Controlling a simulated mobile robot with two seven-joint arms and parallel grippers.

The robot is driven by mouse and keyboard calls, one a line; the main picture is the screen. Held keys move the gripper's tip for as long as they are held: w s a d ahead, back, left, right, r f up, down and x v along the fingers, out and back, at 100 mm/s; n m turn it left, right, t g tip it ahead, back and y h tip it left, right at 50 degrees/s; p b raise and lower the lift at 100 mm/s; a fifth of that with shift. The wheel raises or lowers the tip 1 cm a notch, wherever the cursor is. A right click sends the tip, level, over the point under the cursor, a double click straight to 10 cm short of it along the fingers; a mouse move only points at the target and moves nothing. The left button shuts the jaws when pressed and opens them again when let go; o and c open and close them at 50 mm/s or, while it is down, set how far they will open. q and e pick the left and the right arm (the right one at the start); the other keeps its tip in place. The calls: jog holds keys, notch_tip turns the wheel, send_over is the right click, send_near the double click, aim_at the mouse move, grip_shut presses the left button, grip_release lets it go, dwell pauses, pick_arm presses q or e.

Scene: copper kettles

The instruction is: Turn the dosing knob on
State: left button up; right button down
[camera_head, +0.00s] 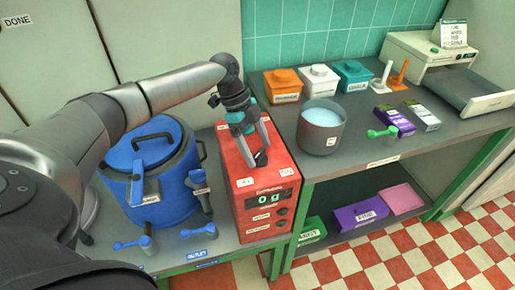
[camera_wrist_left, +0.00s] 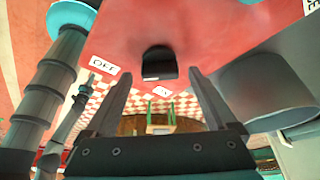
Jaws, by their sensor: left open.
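The red dosing machine (camera_head: 238,180) stands at the right end of the left counter, its display reading "0 g". The black dosing knob (camera_head: 261,159) sits on its top near the front edge. In the left wrist view the knob (camera_wrist_left: 158,62) lies just beyond and between the fingertips, with an OFF label (camera_wrist_left: 104,65) to its left and a second small label (camera_wrist_left: 162,90) below it. My left gripper (camera_head: 252,160) is open above the machine, its fingers pointing down on either side of the knob. I cannot tell whether they touch it. My right gripper is not in view.
A blue lidded drum (camera_head: 170,180) with taps stands left of the machine. The red-and-white floor in front is clear.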

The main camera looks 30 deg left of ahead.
pick_arm(q)
jog(key=shift+d+f, duration=0.1)
jog(key=shift+f, duration=0.1)
jog(key=c, duration=1.4)
